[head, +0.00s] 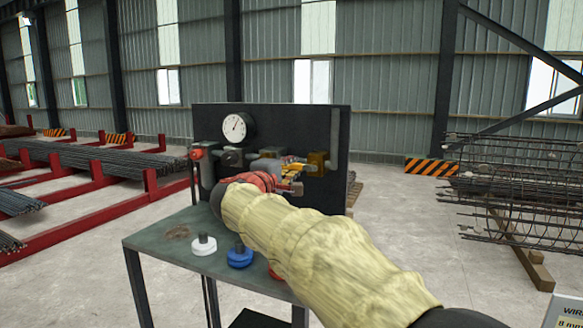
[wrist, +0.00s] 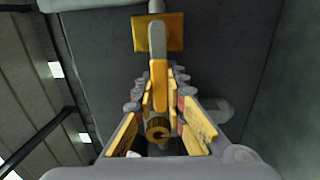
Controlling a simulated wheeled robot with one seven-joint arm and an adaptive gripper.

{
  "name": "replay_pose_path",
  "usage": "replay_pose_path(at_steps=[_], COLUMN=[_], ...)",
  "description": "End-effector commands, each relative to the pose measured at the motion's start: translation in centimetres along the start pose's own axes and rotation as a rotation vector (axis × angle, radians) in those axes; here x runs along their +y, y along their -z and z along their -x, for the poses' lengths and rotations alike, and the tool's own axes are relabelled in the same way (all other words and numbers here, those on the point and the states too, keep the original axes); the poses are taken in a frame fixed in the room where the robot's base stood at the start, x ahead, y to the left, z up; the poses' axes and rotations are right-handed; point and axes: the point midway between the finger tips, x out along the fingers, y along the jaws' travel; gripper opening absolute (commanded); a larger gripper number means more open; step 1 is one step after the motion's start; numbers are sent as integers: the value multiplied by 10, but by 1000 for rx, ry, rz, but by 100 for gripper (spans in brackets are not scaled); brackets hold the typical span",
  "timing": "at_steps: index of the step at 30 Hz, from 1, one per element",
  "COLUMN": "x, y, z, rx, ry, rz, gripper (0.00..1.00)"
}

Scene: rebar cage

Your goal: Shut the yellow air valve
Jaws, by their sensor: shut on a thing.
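The yellow air valve shows in the wrist view as a lever (wrist: 158,80) with a grey upper part and a yellow lower part, above a round brass end (wrist: 157,130). My gripper (wrist: 162,76) has its padded fingers on both sides of the lever, shut on it. In the head view my gripper (head: 292,176) is at the front of the dark panel, among the pipe fittings. The fingers and my arm in its cream sleeve hide most of the valve there.
The dark panel (head: 290,117) carries a pressure gauge (head: 234,127), a red knob (head: 197,154) and a yellow block (head: 317,162). White (head: 204,244) and blue (head: 239,256) knobbed pieces stand on the green table (head: 175,240). Rebar racks stand left, a rebar cage (head: 520,190) right.

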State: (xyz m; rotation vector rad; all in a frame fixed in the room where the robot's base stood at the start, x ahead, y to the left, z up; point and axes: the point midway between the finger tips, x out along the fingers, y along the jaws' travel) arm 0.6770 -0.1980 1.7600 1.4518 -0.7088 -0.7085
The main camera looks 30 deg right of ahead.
Motion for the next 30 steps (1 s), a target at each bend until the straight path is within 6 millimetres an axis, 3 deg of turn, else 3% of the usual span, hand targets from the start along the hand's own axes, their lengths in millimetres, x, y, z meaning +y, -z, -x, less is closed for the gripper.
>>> replay_pose_path(at_steps=[16,30], x=[-1,14], y=[0,-4], z=[0,0], rx=[0,0], ry=[0,1], rz=[-66,-408], gripper=[0,0])
